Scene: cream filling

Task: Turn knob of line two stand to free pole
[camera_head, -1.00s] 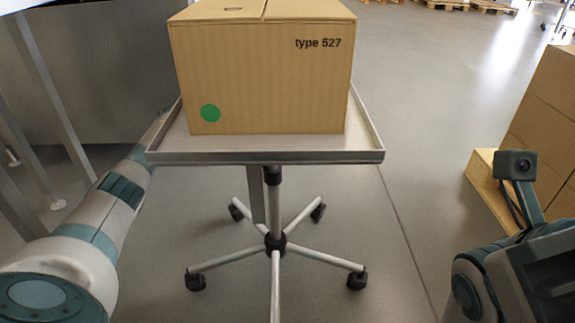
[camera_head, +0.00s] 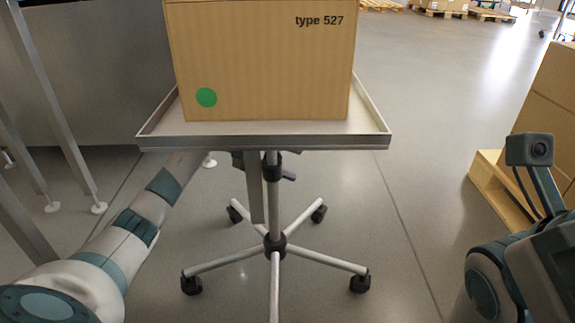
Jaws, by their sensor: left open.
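A wheeled stand holds a shallow metal tray (camera_head: 262,143) on a grey pole (camera_head: 273,195), with a black collar (camera_head: 271,166) just under the tray. A flat grey bar hangs beside the pole. I cannot make out the knob apart from the dark parts there. My left arm reaches in from the left, below the tray. My left gripper (camera_head: 284,175) is at the pole, just under the tray, partly hidden behind the pole and bar. It is open; I cannot tell whether it touches anything. My right arm is at the right edge, its gripper out of view.
A cardboard box (camera_head: 262,62) marked "type 527" with a green dot sits on the tray. The stand's castered legs (camera_head: 320,258) spread over the floor. Boxes on a pallet (camera_head: 505,185) stand at right; metal table legs (camera_head: 60,120) at left.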

